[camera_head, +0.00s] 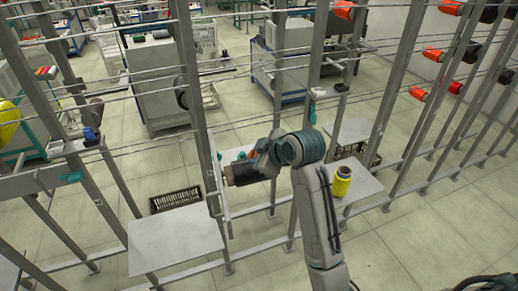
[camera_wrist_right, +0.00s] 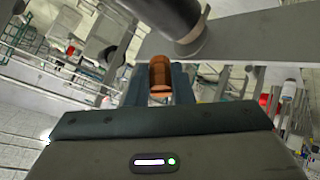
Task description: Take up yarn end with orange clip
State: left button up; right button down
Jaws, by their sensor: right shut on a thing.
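My right gripper (camera_wrist_right: 160,85) is shut on a small orange-brown clip (camera_wrist_right: 160,72), which sits between its two fingertips in the right wrist view. In the head view my right arm comes up from the bottom and bends left, with the gripper end near the steel frame; a dark and brown cylinder (camera_head: 240,173) shows there. A dark cylinder (camera_wrist_right: 172,18) hangs just beyond the clip in the wrist view. I cannot make out a yarn end. My left gripper is not in view.
A yellow yarn spool (camera_head: 341,184) stands on the right shelf plate (camera_head: 364,186). The left shelf plate (camera_head: 175,243) is bare, with a black crate (camera_head: 176,200) behind it. Upright posts (camera_head: 190,90) and thin rails cross the area. Orange and black cones hang at the upper right.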

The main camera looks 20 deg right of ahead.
jog(key=shift+w+a+f, duration=0.25)
jog(key=shift+w+f, duration=0.05)
jog(key=shift+f, duration=0.35)
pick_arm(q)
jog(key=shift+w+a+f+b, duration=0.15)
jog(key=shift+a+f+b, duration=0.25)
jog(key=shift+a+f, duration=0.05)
pick_arm(e)
jog(key=f, duration=0.1)
jog(key=w+f, duration=0.2)
jog(key=f, duration=0.1)
jog(key=shift+w+d, duration=0.1)
jog(key=shift+d, duration=0.3)
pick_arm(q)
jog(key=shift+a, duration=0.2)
pick_arm(e)
jog(key=shift+w+d+f, duration=0.1)
jog(key=shift+w+f, duration=0.15)
jog(key=shift+f, duration=0.25)
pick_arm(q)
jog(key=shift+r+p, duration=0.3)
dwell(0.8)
